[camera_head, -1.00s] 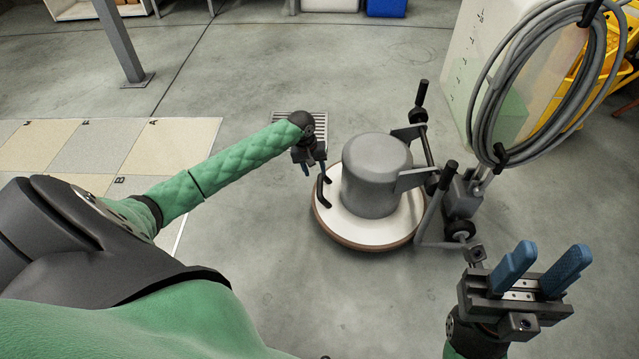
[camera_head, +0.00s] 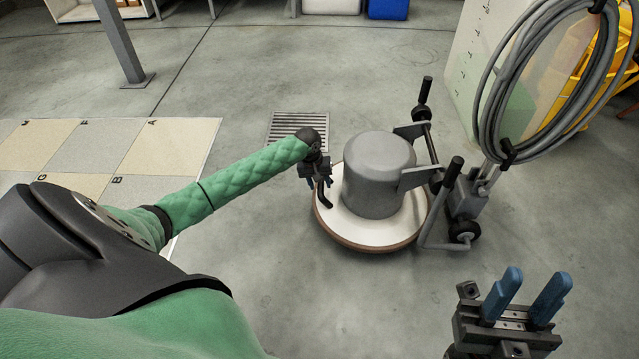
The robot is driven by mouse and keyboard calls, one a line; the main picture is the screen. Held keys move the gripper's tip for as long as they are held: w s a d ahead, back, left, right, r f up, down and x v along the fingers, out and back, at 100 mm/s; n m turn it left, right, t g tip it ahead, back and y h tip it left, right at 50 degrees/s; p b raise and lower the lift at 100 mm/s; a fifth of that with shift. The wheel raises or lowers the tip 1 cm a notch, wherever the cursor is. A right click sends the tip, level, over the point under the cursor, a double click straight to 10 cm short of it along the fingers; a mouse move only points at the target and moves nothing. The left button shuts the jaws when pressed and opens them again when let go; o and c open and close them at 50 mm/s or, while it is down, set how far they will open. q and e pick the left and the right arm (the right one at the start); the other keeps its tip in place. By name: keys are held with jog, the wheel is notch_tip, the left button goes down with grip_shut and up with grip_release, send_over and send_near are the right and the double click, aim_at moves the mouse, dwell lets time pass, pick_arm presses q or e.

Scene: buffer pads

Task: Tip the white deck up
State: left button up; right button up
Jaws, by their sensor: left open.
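The white deck (camera_head: 362,232) is the round white base of a floor machine, with a brown lower rim, and it lies about flat on the floor. A grey motor housing (camera_head: 378,178) stands on it.
The machine's handlebar frame (camera_head: 432,150) and small wheels (camera_head: 464,231) are on its right. A coiled grey cable (camera_head: 487,110) hangs above them. A floor drain (camera_head: 298,128) lies behind my left gripper. The concrete floor in front of the deck is clear.

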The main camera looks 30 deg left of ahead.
pick_arm(q)
grip_shut()
